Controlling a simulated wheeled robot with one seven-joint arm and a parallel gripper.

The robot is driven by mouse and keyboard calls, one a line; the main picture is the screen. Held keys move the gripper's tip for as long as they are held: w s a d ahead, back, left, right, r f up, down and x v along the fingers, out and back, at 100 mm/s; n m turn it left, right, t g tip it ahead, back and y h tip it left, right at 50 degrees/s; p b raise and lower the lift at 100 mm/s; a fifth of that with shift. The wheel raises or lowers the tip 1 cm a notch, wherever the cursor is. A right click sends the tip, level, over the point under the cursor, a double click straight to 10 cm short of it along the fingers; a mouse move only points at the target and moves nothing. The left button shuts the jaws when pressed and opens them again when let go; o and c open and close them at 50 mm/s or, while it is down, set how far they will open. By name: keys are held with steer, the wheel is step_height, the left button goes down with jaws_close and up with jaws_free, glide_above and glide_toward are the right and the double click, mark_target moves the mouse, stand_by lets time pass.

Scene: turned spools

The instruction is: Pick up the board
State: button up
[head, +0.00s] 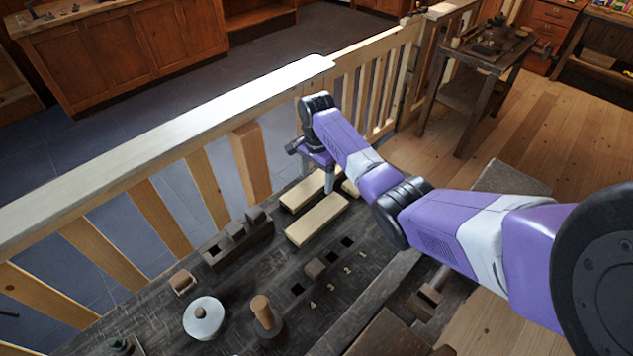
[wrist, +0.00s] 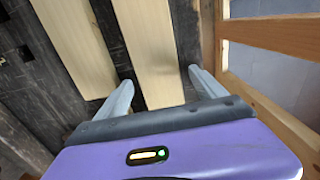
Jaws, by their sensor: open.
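Pale wooden boards lie flat on the dark bench. The back board (head: 302,193) is nearest the railing, and a second board (head: 317,219) lies in front of it. A pale piece (head: 350,188) shows partly behind my arm. My gripper (head: 325,184) is over the right end of the back board, pointing down. In the wrist view my gripper (wrist: 161,80) is open, with one finger on each side of the back board (wrist: 150,45). Its near end lies between the fingers, and I see no grip on it. The second board (wrist: 75,45) is left of the left finger.
A wooden railing (head: 150,135) runs along the bench's back edge. Left on the bench (head: 225,285) are a dark block holder (head: 238,245), a white disc (head: 204,320) and a peg on a round base (head: 265,318). Numbered square holes lie in front of the boards.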

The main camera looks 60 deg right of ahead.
steer(key=c, duration=1.6)
steer(key=shift+r, duration=0.1)
